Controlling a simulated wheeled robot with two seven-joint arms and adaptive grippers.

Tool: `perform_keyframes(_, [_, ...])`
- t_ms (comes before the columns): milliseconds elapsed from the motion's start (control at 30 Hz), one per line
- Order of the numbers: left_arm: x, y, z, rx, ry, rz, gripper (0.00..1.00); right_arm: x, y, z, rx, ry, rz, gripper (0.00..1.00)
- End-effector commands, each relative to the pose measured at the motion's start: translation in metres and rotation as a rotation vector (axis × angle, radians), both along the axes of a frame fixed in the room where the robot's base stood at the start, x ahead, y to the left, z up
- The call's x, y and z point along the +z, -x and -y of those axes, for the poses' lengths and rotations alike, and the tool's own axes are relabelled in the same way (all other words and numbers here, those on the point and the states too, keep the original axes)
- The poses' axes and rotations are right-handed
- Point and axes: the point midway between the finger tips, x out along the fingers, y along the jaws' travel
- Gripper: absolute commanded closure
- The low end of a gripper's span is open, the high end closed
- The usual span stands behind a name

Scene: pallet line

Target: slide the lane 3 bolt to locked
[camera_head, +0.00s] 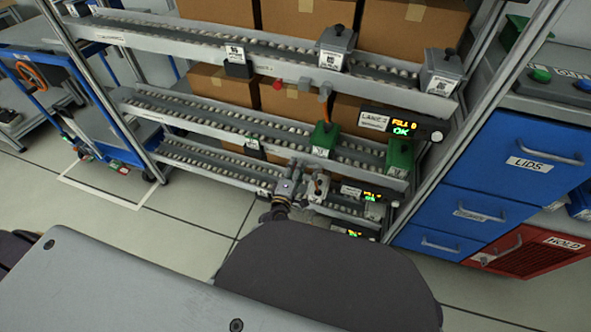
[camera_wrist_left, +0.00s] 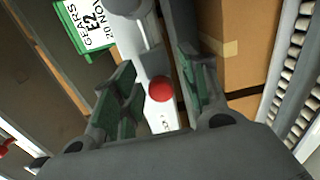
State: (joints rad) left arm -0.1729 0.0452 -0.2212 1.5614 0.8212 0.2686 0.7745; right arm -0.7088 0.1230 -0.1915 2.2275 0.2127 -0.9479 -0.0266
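My left gripper (camera_head: 318,187) is low in front of the rack's lower lanes in the head view. In the left wrist view the left gripper (camera_wrist_left: 160,100) is open, its green-padded fingers apart. A round red knob (camera_wrist_left: 160,89) shows in the gap between them, on a pale strip with small lettering. I cannot tell its depth or whether the fingers touch it. The bolt's position is unclear. My right gripper is not in view.
A lit display (camera_head: 401,127) beside a lane label reads OK. A green bin (camera_head: 324,139) stands on the middle lane. Cardboard boxes (camera_head: 305,18) fill the rack's back. Blue drawers (camera_head: 528,160) stand right, a blue cart (camera_head: 95,110) left. The floor between the cart and rack is mostly clear.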

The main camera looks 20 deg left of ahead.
Motion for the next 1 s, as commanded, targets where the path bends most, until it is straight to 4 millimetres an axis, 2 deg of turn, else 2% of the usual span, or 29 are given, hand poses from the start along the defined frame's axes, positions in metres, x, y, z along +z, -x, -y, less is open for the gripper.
perform_keyframes(467, [0.000, 0.008, -0.001, 0.002, -0.001, 0.000, 0.56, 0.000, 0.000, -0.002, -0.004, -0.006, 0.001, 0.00])
perform_keyframes(1000, [0.000, 0.054, -0.002, 0.001, -0.001, 0.000, 0.56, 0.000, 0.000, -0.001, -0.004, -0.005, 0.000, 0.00])
